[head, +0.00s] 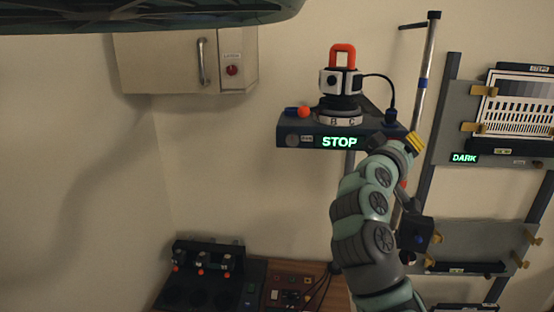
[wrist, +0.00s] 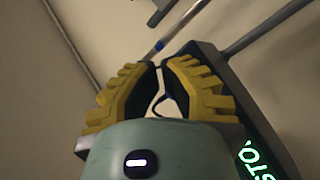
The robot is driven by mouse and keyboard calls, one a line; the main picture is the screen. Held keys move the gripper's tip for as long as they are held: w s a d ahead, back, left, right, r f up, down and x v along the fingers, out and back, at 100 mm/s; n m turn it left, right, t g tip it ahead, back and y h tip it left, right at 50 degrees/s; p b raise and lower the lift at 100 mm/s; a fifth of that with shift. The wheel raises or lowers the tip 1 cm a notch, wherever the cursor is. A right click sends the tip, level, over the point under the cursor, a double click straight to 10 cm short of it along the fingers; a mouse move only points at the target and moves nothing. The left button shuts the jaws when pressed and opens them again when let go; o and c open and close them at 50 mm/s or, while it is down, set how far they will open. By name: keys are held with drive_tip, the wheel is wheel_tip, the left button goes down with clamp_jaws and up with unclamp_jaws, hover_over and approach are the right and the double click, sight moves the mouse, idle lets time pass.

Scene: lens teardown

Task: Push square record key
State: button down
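A dark control box (head: 365,133) on a stand carries a green lit STOP display (head: 339,142). Left of the display, its front face has a small light key or label (head: 307,139) and a round grey part (head: 292,140). Their markings are too small to read, so I cannot tell which is the square record key. My gripper (head: 414,142) is beside the right end of the box. In the wrist view my gripper (wrist: 159,64) has its yellow ridged fingers nearly meeting, with nothing held. Part of the STOP display (wrist: 255,160) shows at lower right there.
A camera-like unit (head: 341,84) with an orange top stands on the box, with a cable at its right. A chart rack (head: 465,105) and a silver pole (head: 425,75) are at right. A cabinet (head: 165,62) hangs at upper left. Free room lies left of the box.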

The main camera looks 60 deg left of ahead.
drive_tip(key=shift+w+a+b, duration=0.3)
drive_tip(key=shift+b, duration=0.15)
idle(0.5)
drive_tip(key=shift+s+d, duration=0.55)
drive_tip(key=shift+d, duration=0.15)
drive_tip(key=shift+s, duration=0.1)
drive_tip(key=s+d, duration=0.2)
drive_tip(key=s+d+b, duration=0.1)
drive_tip(key=d, duration=0.1)
drive_tip(key=shift+s+d, duration=0.3)
drive_tip(key=shift+s, duration=0.05)
idle(0.6)
